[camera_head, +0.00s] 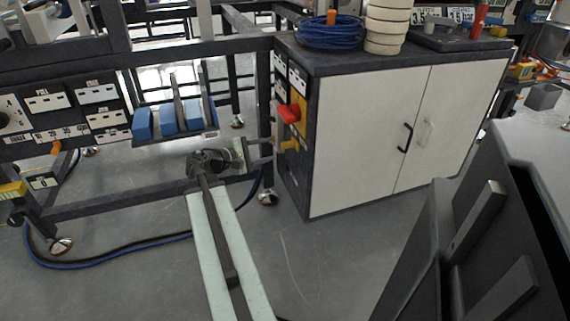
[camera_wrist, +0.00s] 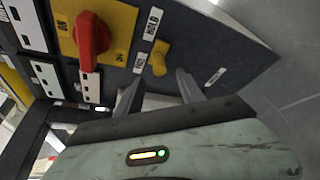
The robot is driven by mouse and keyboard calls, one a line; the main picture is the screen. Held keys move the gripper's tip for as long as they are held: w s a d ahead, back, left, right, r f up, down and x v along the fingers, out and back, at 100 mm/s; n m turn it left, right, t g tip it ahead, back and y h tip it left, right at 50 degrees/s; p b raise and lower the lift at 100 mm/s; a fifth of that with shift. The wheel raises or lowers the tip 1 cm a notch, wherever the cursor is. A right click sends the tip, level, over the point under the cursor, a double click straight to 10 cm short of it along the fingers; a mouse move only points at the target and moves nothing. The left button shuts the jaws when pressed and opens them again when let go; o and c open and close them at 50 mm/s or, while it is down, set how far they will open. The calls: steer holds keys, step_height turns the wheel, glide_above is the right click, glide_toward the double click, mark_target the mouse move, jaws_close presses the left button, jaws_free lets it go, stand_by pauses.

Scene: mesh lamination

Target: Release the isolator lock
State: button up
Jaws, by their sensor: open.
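A small yellow lever (camera_wrist: 160,58) sits on the dark side panel of the cabinet, between a label reading HOLD (camera_wrist: 153,23) and a second, lower label that is hard to read. It also shows in the head view (camera_head: 289,144). Beside it, a red rotary handle (camera_wrist: 92,38) is mounted on a yellow plate (camera_wrist: 120,18); the handle also shows in the head view (camera_head: 288,113). My gripper (camera_wrist: 158,85) is open and empty. Its two fingers point at the panel just below the lever, apart from each other. I cannot tell whether a fingertip touches the lever.
The white-doored cabinet (camera_head: 365,140) carries a blue cable coil (camera_head: 330,34) and stacked cream rings (camera_head: 385,25) on top. A dark frame with blue blocks (camera_head: 168,120) stands left. A blue hose (camera_head: 110,255) lies on the floor. A dark machine part (camera_head: 480,260) fills the lower right.

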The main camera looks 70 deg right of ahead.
mark_target(282, 146)
steer(key=b+x, duration=0.1)
steer(key=x, duration=0.7)
steer(key=shift+r, duration=0.15)
jaws_close()
stand_by(1.2)
